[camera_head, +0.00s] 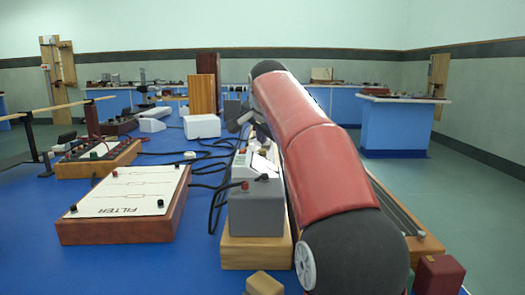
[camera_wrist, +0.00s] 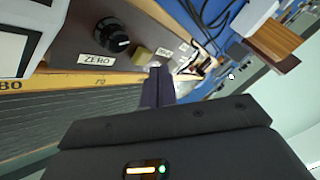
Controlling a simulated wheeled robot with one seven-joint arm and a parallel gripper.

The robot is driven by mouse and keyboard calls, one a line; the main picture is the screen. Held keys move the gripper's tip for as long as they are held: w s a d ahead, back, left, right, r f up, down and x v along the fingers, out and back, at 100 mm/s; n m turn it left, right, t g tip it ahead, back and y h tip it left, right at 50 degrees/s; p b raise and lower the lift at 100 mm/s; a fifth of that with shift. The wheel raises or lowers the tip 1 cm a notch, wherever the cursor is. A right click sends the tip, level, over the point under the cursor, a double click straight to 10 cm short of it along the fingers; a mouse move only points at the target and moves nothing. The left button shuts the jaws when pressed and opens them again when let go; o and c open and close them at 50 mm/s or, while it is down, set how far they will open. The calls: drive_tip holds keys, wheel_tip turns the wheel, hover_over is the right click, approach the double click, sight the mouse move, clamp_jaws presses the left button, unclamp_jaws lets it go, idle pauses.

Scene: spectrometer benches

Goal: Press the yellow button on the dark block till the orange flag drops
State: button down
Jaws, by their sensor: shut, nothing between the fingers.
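In the wrist view a dark block (camera_wrist: 75,50) bears a black round knob (camera_wrist: 112,35) labelled ZERO. The yellow button (camera_wrist: 143,56) is a small dull-yellow square piece near the block's right end, beside a white label too blurred to read. My gripper (camera_wrist: 159,72) is shut and empty, its dark fingertips just beside and below the button in the picture. I cannot tell whether they touch it. I cannot make out the orange flag in either view. In the head view my red arm covers this part of the bench.
The block stands by a wooden strip (camera_wrist: 80,80) along a grey ribbed panel. In the head view, a grey box (camera_head: 256,208) stands left of my arm, and a FILTER board (camera_head: 125,230) lies further left. Black cables (camera_head: 205,165) run between them. A dark red block (camera_head: 438,275) is front right.

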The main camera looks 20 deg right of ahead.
drive_tip(key=shift+f, duration=0.1)
drive_tip(key=shift+f, duration=0.35)
drive_tip(key=shift+f+b, duration=0.5)
drive_tip(key=shift+b, duration=0.05)
idle(0.7)
drive_tip(key=shift+r, duration=0.15)
drive_tip(key=shift+r+p, duration=0.8)
drive_tip(key=shift+p, duration=0.15)
wheel_tip(320, 180, up, 5)
drive_tip(key=p, duration=0.5)
